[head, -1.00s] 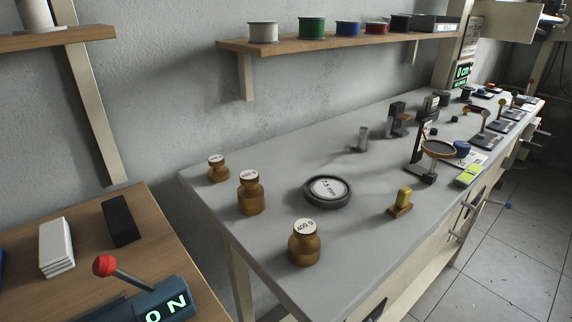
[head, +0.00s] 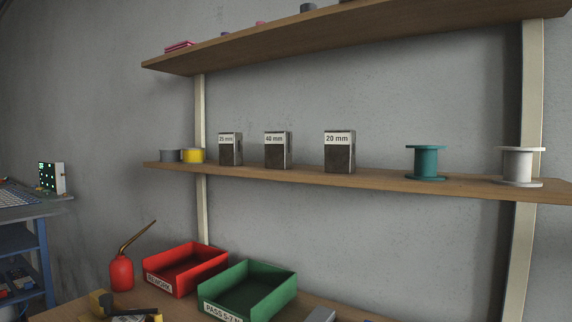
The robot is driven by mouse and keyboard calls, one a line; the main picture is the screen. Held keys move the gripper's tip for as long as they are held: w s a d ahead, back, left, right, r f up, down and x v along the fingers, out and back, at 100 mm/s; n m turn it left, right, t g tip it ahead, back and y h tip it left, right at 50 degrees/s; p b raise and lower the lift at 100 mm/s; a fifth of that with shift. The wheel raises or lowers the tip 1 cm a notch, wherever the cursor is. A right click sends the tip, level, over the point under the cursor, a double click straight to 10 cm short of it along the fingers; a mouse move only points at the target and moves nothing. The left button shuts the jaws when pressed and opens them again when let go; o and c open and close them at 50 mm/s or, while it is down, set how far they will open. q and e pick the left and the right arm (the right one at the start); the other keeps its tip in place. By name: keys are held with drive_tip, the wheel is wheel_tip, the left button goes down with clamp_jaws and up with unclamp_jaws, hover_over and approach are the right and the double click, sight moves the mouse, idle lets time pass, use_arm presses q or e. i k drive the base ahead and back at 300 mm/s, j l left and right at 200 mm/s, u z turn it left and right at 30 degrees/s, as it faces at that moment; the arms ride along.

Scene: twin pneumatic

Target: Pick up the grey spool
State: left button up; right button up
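Neither of my grippers shows in the head view.
The middle shelf (head: 380,179) also holds three dark blocks labelled 25 mm (head: 230,150), 40 mm (head: 278,151) and 20 mm (head: 339,153). An upper shelf (head: 400,30) hangs above. Below are a red bin (head: 172,283), a green bin (head: 232,305) and a red oil can (head: 121,273).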

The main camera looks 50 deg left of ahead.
sight(166, 155)
drive_tip(key=u, duration=0.4)
drive_tip(key=k+u, duration=0.15)
drive_tip(key=u, duration=0.7)
drive_tip(key=k+u, duration=0.15)
drive_tip(key=u, duration=0.7)
drive_tip(key=i+j, duration=0.1)
drive_tip(key=j, duration=0.2)
drive_tip(key=i+j+z, duration=0.1)
drive_tip(key=j, duration=0.25)
drive_tip(key=i+j, duration=0.15)
drive_tip(key=j, duration=0.15)
drive_tip(key=i+j+z, duration=0.1)
drive_tip(key=j, duration=0.25)
